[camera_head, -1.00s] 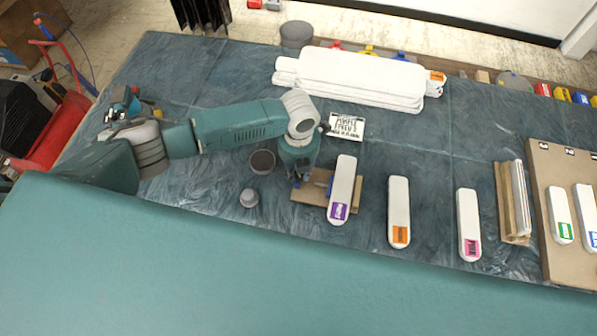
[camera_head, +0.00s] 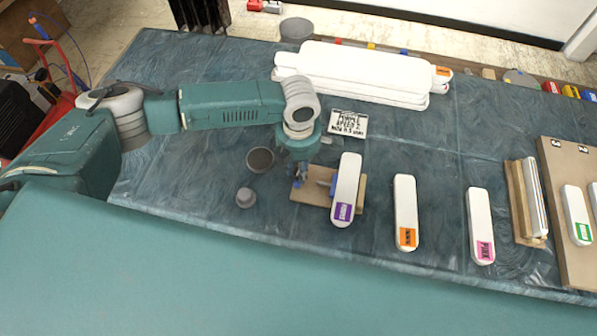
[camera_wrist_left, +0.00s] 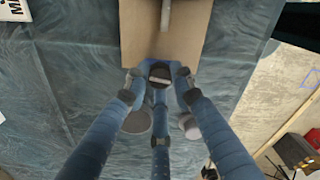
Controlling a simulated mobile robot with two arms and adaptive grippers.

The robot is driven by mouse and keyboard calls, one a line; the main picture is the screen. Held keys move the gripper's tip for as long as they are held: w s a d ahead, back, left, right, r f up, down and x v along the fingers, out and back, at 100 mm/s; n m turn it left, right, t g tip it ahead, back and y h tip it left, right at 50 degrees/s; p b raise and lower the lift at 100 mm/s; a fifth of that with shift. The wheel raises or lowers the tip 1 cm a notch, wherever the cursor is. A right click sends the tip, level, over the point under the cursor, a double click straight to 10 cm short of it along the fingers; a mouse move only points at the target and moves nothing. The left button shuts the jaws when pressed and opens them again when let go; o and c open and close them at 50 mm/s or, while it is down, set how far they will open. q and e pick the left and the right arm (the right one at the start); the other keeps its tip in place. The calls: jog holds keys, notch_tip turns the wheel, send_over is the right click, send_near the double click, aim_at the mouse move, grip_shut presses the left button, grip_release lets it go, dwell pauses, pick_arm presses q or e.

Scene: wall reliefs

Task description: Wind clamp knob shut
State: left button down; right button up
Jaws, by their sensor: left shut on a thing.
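The clamp's wooden base board (camera_head: 313,198) lies on the table, with a blue clamp part (camera_head: 332,186) and a white slat with a purple label (camera_head: 347,180) over its right side. My left gripper (camera_head: 299,174) is over the left end of the board, pointing down. In the left wrist view its three blue fingers (camera_wrist_left: 158,80) close around the dark round clamp knob (camera_wrist_left: 160,70) at the board's edge, with blue clamp body behind it. The fingers partly hide the knob. My right gripper is not in view.
A grey open cup (camera_head: 260,160) and a small grey round piece (camera_head: 245,198) stand left of the board. White slats with orange (camera_head: 405,210) and pink (camera_head: 480,225) labels lie to the right. A stack of white boards (camera_head: 365,72) and a printed card (camera_head: 348,123) lie behind.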

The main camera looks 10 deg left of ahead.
pick_arm(q)
jog(key=shift+m+b, duration=0.35)
jog(key=shift+m, duration=0.05)
jog(key=c, duration=1.5)
grip_release()
jog(key=shift+o, duration=0.2)
notch_tip(320, 180, up, 12)
